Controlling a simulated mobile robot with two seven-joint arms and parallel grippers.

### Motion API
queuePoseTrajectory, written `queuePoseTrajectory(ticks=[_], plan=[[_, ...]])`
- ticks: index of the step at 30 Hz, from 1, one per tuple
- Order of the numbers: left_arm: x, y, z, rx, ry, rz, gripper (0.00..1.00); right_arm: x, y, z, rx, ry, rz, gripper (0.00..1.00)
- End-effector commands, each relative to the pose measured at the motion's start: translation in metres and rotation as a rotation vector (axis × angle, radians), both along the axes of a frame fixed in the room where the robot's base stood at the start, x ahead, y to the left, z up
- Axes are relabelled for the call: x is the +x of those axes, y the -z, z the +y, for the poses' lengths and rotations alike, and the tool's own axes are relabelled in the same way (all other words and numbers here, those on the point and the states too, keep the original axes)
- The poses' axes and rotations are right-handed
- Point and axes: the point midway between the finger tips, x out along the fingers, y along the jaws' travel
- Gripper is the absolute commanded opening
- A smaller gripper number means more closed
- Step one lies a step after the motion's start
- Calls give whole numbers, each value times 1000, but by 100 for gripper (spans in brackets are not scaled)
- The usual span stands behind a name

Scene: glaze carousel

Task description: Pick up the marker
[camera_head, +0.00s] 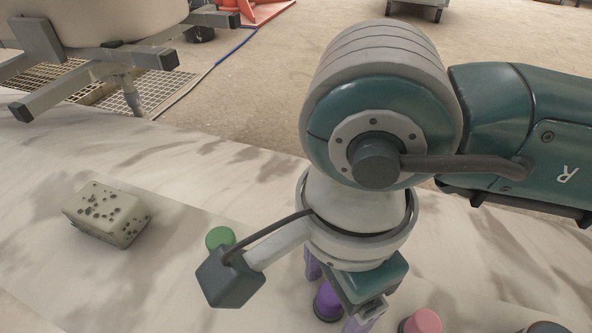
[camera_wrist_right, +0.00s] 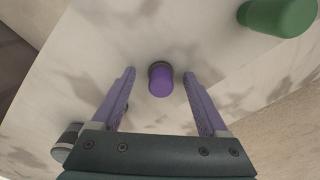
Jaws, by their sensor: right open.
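A short purple cylinder with a dark end (camera_wrist_right: 160,81) stands on the pale marbled table, and I take it to be the marker. It also shows in the head view (camera_head: 327,301), partly hidden by my right gripper. My right gripper (camera_wrist_right: 159,75) is open, its two purple fingers on either side of the purple cylinder in the wrist view. No contact shows, and I cannot tell how far above it the fingertips are. In the head view my right gripper (camera_head: 335,294) points down at the table. My left gripper is not in view.
A green cylinder (camera_head: 219,238) stands to the left of my right gripper, and a pink one (camera_head: 422,321) to its right. A dark one (camera_head: 547,327) is at the lower right edge. A pitted pale block (camera_head: 106,215) lies at the left, with bare table around it.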

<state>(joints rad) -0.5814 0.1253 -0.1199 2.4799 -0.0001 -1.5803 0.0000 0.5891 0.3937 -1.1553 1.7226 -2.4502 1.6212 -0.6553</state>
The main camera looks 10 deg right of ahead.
Motion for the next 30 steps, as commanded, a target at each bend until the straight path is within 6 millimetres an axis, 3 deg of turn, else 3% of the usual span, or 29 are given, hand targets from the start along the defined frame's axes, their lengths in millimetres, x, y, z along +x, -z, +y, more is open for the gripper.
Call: queuePoseTrajectory(ticks=[5,25,30], plan=[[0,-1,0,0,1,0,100,0,-1,0,1,0,-1,77],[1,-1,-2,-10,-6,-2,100,0,-1,0,1,0,-1,2],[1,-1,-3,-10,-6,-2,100,0,-1,0,1,0,-1,0]])
